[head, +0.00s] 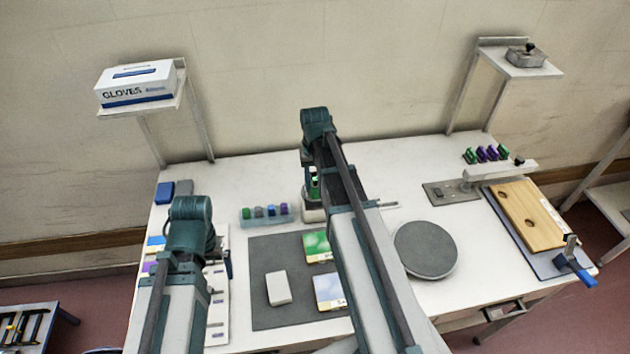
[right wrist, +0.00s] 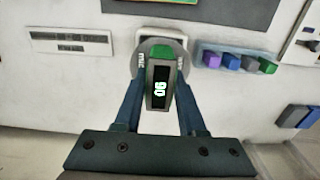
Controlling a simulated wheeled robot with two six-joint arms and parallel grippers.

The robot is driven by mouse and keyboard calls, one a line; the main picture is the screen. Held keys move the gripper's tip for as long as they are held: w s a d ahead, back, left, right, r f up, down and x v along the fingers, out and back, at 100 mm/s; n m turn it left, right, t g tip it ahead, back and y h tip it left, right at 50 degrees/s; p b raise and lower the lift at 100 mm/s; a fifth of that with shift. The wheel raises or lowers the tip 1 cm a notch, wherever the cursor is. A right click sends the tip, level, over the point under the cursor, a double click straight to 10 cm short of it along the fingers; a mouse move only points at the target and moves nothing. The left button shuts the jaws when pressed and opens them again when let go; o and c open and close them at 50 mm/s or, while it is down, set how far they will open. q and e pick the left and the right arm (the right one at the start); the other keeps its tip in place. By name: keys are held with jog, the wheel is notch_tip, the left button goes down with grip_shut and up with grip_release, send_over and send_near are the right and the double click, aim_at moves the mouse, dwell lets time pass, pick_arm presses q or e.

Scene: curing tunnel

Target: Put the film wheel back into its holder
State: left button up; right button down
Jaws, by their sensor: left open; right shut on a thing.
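My right gripper (right wrist: 160,85) is shut on a dark block with glowing digits (right wrist: 161,88) and a green end (right wrist: 162,52). A grey disc with small lettering (right wrist: 140,62) sits directly behind the block. In the head view the right arm covers most of this spot, with a bit of green (head: 315,181) above a pale round base. I cannot tell for sure which thing is the film wheel. A clear rack (head: 267,221) with several coloured pieces stands to the left of the right gripper. My left gripper (head: 190,268) is open at the table's left side, mostly hidden by its own arm.
A dark mat (head: 262,312) holds a white block (head: 278,288) and two cards. A grey round plate (head: 425,250) lies to the right. Shelves carry a glove box (head: 137,84) and a joystick box (head: 526,57).

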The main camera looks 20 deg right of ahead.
jog(key=shift+f+b, duration=1.65)
jog(key=shift+f, duration=0.1)
grip_release()
jog(key=shift+r, duration=0.15)
notch_tip(320, 180, up, 7)
jog(key=p, duration=0.7)
jog(key=shift+f, duration=0.2)
dwell(0.6)
